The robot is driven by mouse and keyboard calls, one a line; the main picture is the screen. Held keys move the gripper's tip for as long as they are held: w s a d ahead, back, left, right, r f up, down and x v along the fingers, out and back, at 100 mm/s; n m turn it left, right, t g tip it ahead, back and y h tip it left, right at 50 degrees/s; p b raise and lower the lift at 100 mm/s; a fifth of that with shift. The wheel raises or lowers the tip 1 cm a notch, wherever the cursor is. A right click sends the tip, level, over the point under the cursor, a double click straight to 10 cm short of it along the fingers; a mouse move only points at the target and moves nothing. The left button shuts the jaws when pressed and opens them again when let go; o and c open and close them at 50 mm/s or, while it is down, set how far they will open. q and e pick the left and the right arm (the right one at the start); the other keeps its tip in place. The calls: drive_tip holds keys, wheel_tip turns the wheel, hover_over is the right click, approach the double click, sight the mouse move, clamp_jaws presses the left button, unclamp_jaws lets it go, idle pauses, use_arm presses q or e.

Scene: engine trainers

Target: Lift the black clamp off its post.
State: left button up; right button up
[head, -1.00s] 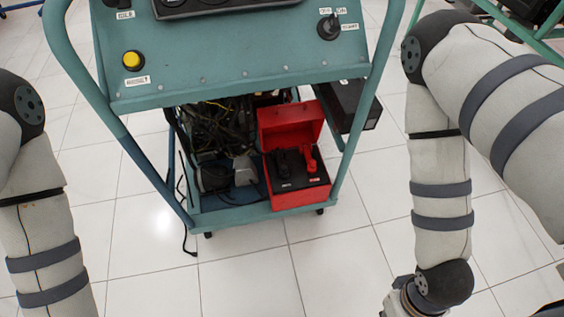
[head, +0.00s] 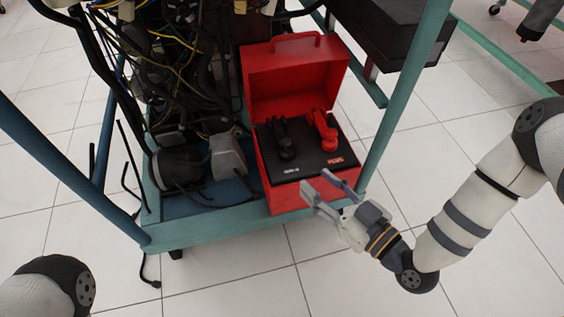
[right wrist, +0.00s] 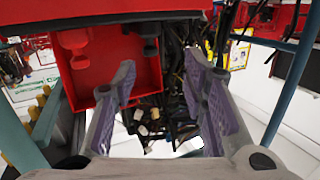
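The black clamp (head: 285,142) stands upright on the dark panel of an open red box (head: 287,203), left of a red clamp (head: 322,130). Its post is not visible separately. My right gripper (head: 313,178) is open and empty, in front of the box's front right part, apart from the black clamp. In the right wrist view, my open right gripper (right wrist: 163,75) shows both fingers spread, with the black clamp (right wrist: 149,30) and the red clamp (right wrist: 75,40) beyond at the top. My left gripper is out of the head view.
The box sits on the lower shelf of a teal cart (head: 215,233). Wiring and engine parts (head: 180,165) crowd its left side. A cart upright (head: 400,95) and a black case (head: 395,35) stand to the right. The open red lid (head: 295,78) rises behind the clamps. Tiled floor in front is clear.

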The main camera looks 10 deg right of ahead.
sight(289, 143)
drive_tip(key=shift+t, duration=0.6)
drive_tip(key=b+x, duration=0.1)
drive_tip(key=x, duration=0.3)
drive_tip(key=d+b+x, duration=0.1)
drive_tip(key=b+x, duration=0.1)
drive_tip(key=x, duration=0.2)
drive_tip(key=b+x, duration=0.1)
drive_tip(key=x, duration=0.3)
drive_tip(key=shift+w+d+r, duration=0.1)
drive_tip(key=shift+w+r, duration=0.1)
drive_tip(key=shift+w, duration=0.25)
drive_tip(key=shift+w+r, duration=0.15)
drive_tip(key=shift+w, duration=0.2)
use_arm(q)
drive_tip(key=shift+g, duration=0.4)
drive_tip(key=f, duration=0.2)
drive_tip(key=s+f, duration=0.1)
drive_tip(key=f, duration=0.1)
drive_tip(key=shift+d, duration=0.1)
use_arm(e)
clamp_jaws()
